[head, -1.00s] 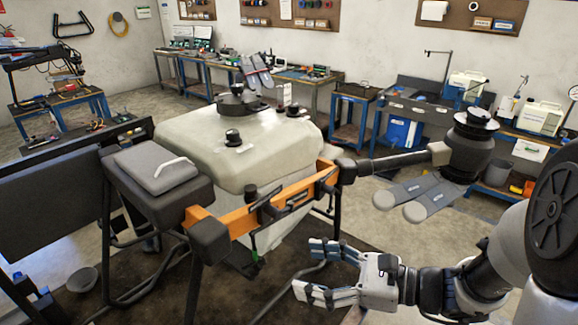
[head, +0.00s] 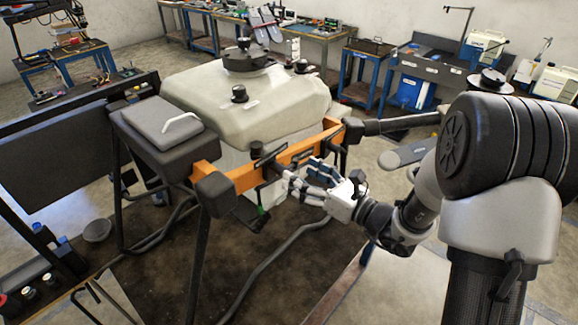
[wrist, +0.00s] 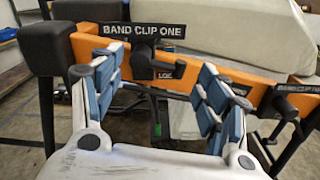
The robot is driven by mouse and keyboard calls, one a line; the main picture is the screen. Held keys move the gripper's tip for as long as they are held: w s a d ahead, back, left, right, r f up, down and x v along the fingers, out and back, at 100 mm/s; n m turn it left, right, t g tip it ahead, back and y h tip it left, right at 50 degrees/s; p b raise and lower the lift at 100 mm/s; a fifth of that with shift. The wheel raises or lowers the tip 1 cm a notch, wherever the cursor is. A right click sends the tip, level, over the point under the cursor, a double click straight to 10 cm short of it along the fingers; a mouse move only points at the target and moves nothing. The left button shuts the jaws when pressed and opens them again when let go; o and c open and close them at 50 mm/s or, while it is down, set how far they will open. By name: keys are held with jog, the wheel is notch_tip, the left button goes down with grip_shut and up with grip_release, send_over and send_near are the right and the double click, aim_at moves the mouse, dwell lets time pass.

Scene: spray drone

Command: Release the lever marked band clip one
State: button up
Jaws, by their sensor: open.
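The band clip one label (wrist: 143,31) stands on the orange bar (wrist: 205,63) in the wrist view, above a black lever (wrist: 142,58). A smaller plate reading LOCK (wrist: 168,71) is just right of the lever. In the head view the label plate (head: 269,157) is on the drone's orange bar (head: 240,179), left of my gripper. My gripper (head: 305,173) is open and empty, in front of the bar. In the wrist view its fingers (wrist: 160,65) stand apart on either side of the lever, with a gap visible. I cannot tell whether either finger touches it.
A second black lever (wrist: 284,103) is on the bar at the right. The pale tank (head: 245,90) is behind the bar, and a black arm (head: 395,124) extends right. Dark legs stand below.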

aim_at(289, 166)
jog(key=x, duration=0.5)
jog(key=c, duration=0.8)
jog(key=shift+d+r+n+b, duration=0.1)
jog(key=shift+n+b, duration=0.7)
jog(key=shift+b, duration=0.45)
jog(key=shift+c, duration=0.2)
jog(key=shift+r+n, duration=0.2)
jog(key=shift+n, duration=0.2)
jog(key=o, duration=0.8)
jog(key=shift+o, duration=0.2)
